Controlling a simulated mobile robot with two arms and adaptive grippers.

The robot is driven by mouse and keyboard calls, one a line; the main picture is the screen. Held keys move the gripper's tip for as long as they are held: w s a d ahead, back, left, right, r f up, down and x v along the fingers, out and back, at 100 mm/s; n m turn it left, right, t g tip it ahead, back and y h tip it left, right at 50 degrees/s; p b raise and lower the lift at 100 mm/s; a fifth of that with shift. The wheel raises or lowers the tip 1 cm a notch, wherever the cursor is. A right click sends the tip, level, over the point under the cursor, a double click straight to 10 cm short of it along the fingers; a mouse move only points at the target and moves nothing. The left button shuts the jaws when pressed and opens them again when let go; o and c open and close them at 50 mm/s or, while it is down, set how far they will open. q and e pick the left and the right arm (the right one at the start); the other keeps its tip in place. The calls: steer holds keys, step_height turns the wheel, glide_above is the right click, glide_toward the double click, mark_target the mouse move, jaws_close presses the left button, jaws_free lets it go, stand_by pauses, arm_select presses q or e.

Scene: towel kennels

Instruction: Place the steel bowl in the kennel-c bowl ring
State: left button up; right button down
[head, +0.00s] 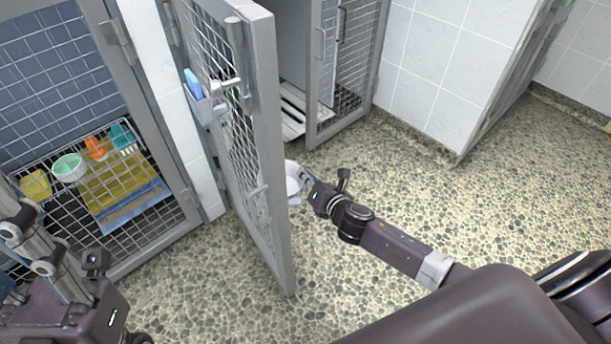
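A pale, round bowl (292,181), apparently the steel bowl, shows just past the free edge of the open mesh door. The door hides its left part. My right gripper (306,176) is at the bowl's right side, its tips at or against the rim. It is too small to tell whether the fingers are closed on the rim, or whether the bowl is off the floor. My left gripper (30,243) is at the lower left, in front of the left kennel, away from the bowl; its fingertips are unclear. I cannot make out a bowl ring or kennel label.
The open mesh door (268,150) stands between the left kennel and my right arm. The left kennel holds a yellow towel (115,182) and small coloured containers behind mesh. Speckled floor (400,190) is clear at right.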

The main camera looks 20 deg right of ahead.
steer(key=c, duration=2.6)
jaws_free()
steer(key=shift+f, duration=0.15)
steer(key=o, duration=0.4)
steer(key=shift+o, duration=0.2)
